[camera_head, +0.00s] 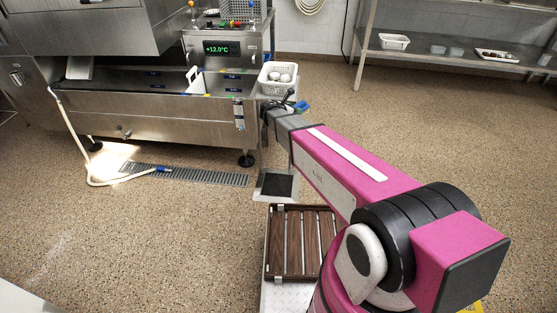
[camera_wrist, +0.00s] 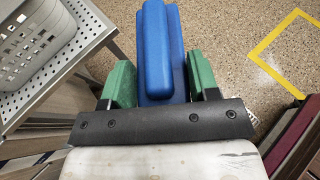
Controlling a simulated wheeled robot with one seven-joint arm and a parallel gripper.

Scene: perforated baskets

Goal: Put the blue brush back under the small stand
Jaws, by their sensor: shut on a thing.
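The blue brush (camera_wrist: 160,45) is between the green finger pads of my gripper (camera_wrist: 161,82) in the wrist view. My gripper is shut on it, and the brush points away from the wrist. In the head view only a small blue part of the brush (camera_head: 302,106) shows at the end of my arm. The small stand (camera_head: 274,187) is beside the steel machine, with a low dark base plate; my arm hides part of it. Its perforated steel top (camera_wrist: 88,66) shows left of the gripper in the wrist view. The brush is beside the stand, clear of its top.
A white perforated basket (camera_head: 265,84) with pale round items is on the stand's top. The steel machine (camera_head: 160,120) is to the left. A dark slatted rack (camera_head: 292,240) is below my arm. A steel shelf (camera_head: 450,54) is at the back right. Open floor lies to the right.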

